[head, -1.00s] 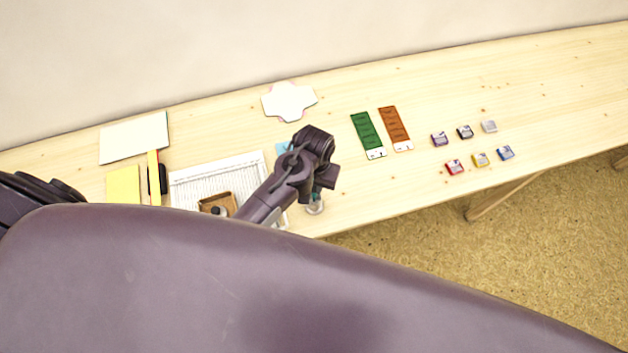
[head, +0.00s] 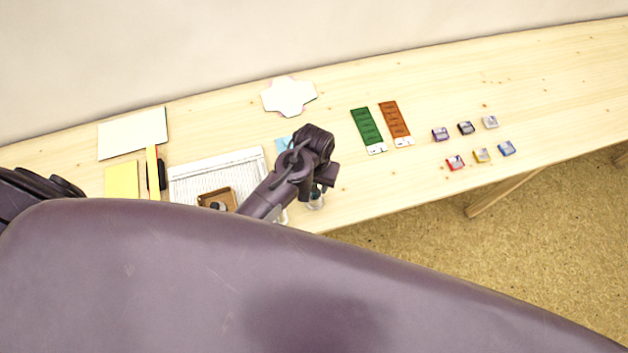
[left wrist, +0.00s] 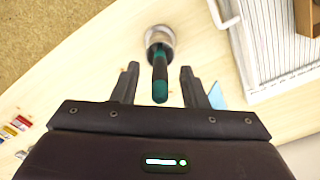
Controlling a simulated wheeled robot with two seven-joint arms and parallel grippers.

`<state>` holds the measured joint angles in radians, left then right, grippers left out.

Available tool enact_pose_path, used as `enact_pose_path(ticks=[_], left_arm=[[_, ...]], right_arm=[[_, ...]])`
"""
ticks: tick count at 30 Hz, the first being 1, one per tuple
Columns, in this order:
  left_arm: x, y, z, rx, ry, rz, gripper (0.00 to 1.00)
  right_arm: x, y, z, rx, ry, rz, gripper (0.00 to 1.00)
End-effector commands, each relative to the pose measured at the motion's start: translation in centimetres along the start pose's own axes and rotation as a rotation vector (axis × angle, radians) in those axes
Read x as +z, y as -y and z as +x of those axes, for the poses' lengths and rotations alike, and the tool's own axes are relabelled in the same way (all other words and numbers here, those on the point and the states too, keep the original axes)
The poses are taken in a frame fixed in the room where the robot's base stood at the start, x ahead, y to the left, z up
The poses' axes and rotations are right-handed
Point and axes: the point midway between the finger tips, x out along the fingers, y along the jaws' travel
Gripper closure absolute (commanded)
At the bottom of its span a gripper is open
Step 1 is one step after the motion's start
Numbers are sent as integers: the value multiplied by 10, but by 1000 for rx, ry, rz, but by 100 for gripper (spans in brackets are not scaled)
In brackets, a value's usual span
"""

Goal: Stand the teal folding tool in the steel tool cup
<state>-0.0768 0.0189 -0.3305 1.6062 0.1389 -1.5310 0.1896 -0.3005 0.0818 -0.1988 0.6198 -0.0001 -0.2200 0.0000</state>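The steel tool cup (left wrist: 160,37) stands on the table near its front edge, and in the head view the cup (head: 316,203) is partly hidden below my left gripper. The teal folding tool (left wrist: 160,88), teal with a dark middle, stands in the cup in the left wrist view, its free end toward the camera. My left gripper (left wrist: 158,70) is open. Its two fingers lie on either side of the tool with a clear gap at each side. In the head view the left gripper (head: 322,178) hides the tool. My right gripper is not in view.
A white ridged board (head: 240,163) with a brown tray (head: 208,197) lies left of the gripper. A light blue piece (head: 283,145) lies behind it. Green (head: 366,127) and orange (head: 394,121) strips and several inkpads lie to the right.

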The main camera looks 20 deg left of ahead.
Motion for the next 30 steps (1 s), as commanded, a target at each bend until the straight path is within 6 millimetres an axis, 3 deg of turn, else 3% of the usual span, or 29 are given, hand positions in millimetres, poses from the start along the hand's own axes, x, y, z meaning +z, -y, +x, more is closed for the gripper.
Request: enact_pose_path(ticks=[5, 13, 15, 21, 30], left_arm=[[0, 0, -3, 0, 0, 0, 60], [0, 0, -35, 0, 0, 0, 60], [-1, 0, -42, 0, -5, 0, 60], [-1, 0, -70, 0, -2, -1, 60], [0, 0, -78, 0, 0, 0, 60]], right_arm=[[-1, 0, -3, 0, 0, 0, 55], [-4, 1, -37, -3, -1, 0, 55], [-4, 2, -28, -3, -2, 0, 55], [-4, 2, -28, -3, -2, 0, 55], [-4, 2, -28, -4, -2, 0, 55]])
